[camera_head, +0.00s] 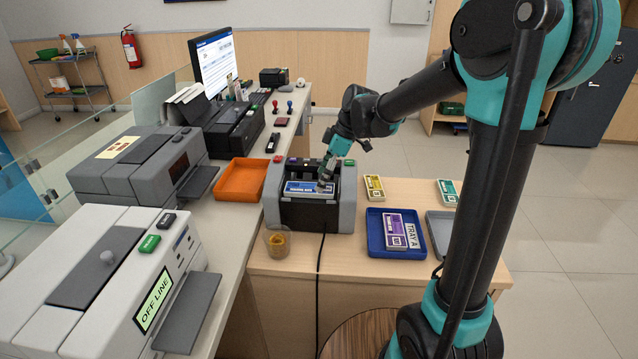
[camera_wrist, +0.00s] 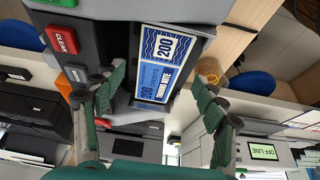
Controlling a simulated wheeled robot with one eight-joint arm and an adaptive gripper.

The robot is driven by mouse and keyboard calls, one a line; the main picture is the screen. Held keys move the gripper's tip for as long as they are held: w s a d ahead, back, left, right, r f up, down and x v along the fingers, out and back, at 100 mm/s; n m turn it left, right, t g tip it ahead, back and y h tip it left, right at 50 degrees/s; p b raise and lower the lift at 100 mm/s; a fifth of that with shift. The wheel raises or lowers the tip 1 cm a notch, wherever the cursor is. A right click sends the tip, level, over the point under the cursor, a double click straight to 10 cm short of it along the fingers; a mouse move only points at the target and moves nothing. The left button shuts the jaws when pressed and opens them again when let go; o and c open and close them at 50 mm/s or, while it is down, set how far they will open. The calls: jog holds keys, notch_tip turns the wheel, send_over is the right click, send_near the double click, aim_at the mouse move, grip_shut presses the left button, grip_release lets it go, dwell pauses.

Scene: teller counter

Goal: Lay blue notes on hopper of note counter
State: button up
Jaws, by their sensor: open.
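The blue notes (camera_head: 303,187), a banded bundle marked 200, lie on the hopper at the top of the grey and black note counter (camera_head: 346,208). In the wrist view the blue notes (camera_wrist: 157,62) lie on the dark hopper beside the red CLEAR button of the note counter (camera_wrist: 62,39). My gripper (camera_head: 326,176) is over the right part of the notes. In the wrist view my gripper (camera_wrist: 162,90) has its green fingers spread wide, with nothing between them. The notes show just beyond the fingertips.
To the right are a blue tray (camera_head: 376,246) with purple notes, a yellow bundle (camera_head: 374,188) and a green bundle (camera_head: 447,192).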

jog(key=v, duration=0.9)
jog(key=s+d+f+m+t+h, duration=0.1)
jog(key=s+d+f+m, duration=0.5)
jog(key=s+d+f+m+t+h, duration=0.1)
jog(key=s+d+f+m+h, duration=0.1)
jog(key=s+d+f+m, duration=0.3)
jog(key=s+d+f+m+t+h, duration=0.1)
jog(key=s+d+f+m+t, duration=0.1)
jog(key=s+d+f+m, duration=0.4)
jog(key=shift+s+d+f+m+h, duration=0.3)
jog(key=shift+s+d+f, duration=0.7)
jog(key=shift+d+f, duration=0.1)
